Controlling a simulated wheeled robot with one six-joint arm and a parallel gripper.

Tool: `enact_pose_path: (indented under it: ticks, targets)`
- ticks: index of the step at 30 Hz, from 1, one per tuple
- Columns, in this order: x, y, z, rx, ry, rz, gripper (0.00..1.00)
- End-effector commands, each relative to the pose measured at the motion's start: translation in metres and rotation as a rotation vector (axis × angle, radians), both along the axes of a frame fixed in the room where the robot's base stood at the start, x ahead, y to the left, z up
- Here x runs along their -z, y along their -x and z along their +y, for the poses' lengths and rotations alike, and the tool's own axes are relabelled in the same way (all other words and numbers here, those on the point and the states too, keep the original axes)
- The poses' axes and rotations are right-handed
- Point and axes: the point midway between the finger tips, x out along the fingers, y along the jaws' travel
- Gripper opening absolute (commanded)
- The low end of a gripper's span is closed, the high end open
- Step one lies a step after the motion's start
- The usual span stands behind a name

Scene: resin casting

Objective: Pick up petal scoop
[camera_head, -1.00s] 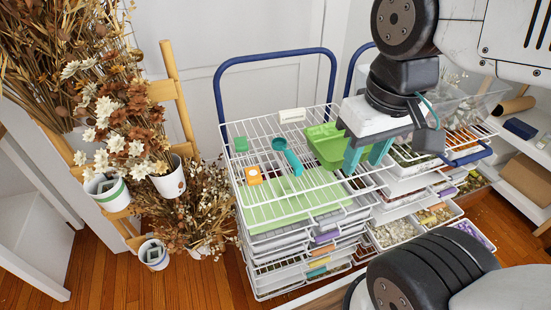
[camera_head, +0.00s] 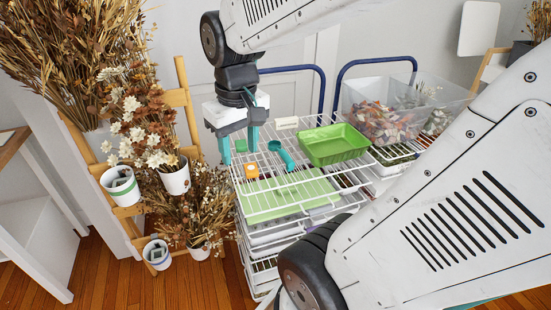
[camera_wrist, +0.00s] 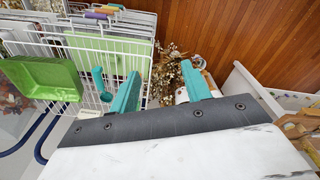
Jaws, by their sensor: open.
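The petal scoop, which I take to be the teal scoop (camera_head: 281,153), lies on top of the white wire rack (camera_head: 262,213), left of the green tray (camera_head: 335,145). My gripper (camera_head: 240,147) is open and empty at the rack's back left, to the left of the scoop and apart from it. Its teal fingers point down. In the wrist view my gripper (camera_wrist: 160,72) shows at the middle, with part of the teal scoop (camera_wrist: 101,84) to the left of the left finger. The green tray (camera_wrist: 42,78) is further left there.
A small green block (camera_head: 240,145) shows between my fingers in the head view. An orange block (camera_head: 251,171) and a white label card (camera_head: 287,122) are also on the rack. Dried flowers in pots (camera_head: 173,178) stand close on the left. A clear bin (camera_head: 388,108) stands right.

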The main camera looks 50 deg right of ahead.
Motion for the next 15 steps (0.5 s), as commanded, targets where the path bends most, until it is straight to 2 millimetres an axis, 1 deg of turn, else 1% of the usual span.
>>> enact_pose_path:
  ticks: [1, 2, 3, 5, 6, 8, 9, 12, 15]
  targets:
    - [0.011, -0.014, -0.024, 0.047, -0.005, 0.02, 0.48]
    - [0.016, -0.022, -0.038, 0.07, -0.007, 0.025, 0.48]
    - [0.025, -0.031, -0.057, 0.099, -0.009, 0.031, 0.48]
    - [0.039, -0.041, -0.087, 0.142, -0.012, 0.039, 0.48]
    - [0.049, -0.046, -0.106, 0.169, -0.015, 0.046, 0.48]
    - [0.064, -0.051, -0.134, 0.205, -0.019, 0.052, 0.48]
    - [0.074, -0.053, -0.151, 0.229, -0.022, 0.056, 0.48]
    - [0.096, -0.053, -0.187, 0.273, -0.028, 0.063, 0.48]
    - [0.112, -0.05, -0.21, 0.301, -0.032, 0.067, 0.48]
